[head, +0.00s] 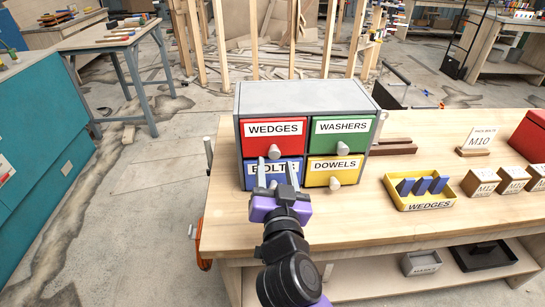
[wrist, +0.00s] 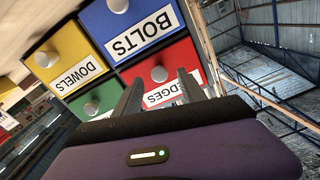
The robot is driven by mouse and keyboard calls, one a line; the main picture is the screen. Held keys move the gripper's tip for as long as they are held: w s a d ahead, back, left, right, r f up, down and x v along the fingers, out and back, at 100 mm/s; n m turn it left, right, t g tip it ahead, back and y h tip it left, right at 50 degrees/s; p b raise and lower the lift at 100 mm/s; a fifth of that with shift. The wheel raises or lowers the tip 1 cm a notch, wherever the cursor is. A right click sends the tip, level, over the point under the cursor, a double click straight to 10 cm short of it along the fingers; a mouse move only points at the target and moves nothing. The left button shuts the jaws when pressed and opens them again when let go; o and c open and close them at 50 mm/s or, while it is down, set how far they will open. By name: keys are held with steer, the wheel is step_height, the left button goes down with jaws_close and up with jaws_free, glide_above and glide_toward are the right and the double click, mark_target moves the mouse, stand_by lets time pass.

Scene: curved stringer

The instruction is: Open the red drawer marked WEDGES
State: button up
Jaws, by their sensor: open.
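The red drawer marked WEDGES (head: 272,136) is the upper left drawer of a grey cabinet (head: 306,95) on the workbench. It sits closed, with a pale round knob (head: 273,154) low on its front. My gripper (head: 274,172) is in front of the cabinet, fingers pointing up and apart, overlapping the blue BOLTS drawer (head: 287,180) in the head view. The wrist view is upside down; there the red drawer (wrist: 150,79) and its knob (wrist: 159,74) lie beyond my open fingers (wrist: 160,92), with nothing between them. Part of the WEDGES label is hidden by a finger.
Beside the red drawer are a green WASHERS drawer (head: 341,134) and, below that, a yellow DOWELS drawer (head: 335,171). A yellow tray also marked WEDGES (head: 430,206) holds blue wedges to the right. The bench top (head: 300,235) in front of the cabinet is mostly clear.

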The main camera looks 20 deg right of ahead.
mark_target(274, 156)
steer(key=shift+x, duration=1.75)
jaws_close()
